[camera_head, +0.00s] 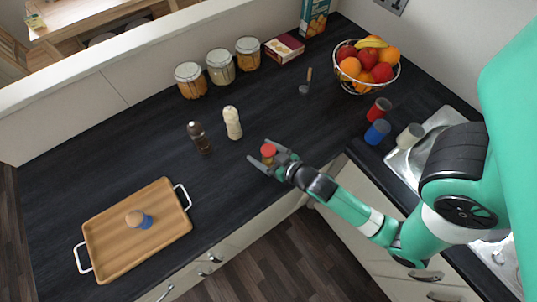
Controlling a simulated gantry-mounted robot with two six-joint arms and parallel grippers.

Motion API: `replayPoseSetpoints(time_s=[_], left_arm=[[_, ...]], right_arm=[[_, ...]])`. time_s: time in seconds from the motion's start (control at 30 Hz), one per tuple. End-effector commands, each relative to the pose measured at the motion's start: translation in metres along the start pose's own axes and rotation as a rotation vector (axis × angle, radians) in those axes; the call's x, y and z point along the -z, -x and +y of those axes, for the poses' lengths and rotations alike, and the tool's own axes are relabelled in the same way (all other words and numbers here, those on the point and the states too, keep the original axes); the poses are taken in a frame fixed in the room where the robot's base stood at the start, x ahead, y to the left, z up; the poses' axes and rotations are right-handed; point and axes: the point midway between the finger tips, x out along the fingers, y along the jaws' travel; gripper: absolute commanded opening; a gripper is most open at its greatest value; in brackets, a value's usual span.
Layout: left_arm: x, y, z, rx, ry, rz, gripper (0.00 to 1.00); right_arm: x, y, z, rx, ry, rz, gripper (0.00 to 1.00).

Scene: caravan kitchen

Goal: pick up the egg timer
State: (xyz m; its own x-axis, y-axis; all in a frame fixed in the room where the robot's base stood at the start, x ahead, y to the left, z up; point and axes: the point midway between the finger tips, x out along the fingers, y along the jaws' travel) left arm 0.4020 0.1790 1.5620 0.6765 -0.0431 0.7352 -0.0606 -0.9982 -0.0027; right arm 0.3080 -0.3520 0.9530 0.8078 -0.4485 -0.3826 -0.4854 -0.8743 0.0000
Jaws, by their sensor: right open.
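The egg timer appears to be the small item with a red top and a yellowish lower part (268,151), standing on the dark worktop near its front edge. My right gripper (258,150) reaches in from the right and is open, with one finger on either side of the timer. Whether the fingers touch it cannot be told from this view. The timer's lower part is partly hidden by the near finger. My left gripper is not in view.
A dark mill (199,137) and a pale mill (232,122) stand left of the gripper. A wooden tray (110,238) holds an egg in a blue cup (140,219). Jars (220,68) and a fruit basket (343,82) stand further back. Coloured cups (377,131) stand near the sink.

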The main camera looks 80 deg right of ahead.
Motion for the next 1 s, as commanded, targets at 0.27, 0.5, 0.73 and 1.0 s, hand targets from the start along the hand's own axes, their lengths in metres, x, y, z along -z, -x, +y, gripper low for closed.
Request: replayPoseSetpoints(time_s=[0.27,0.5,0.73,1.0], left_arm=[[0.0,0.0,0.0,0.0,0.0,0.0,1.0],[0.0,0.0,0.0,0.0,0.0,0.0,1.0],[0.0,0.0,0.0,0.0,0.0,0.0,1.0],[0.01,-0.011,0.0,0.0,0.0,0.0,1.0]], right_arm=[[0.0,0.0,0.0,0.0,0.0,0.0,0.47],[0.0,0.001,0.0,0.0,0.0,0.0,0.04],[0.0,0.001,0.0,0.0,0.0,0.0,0.0],[0.014,0.006,-0.001,0.002,0.001,0.001,0.0]])
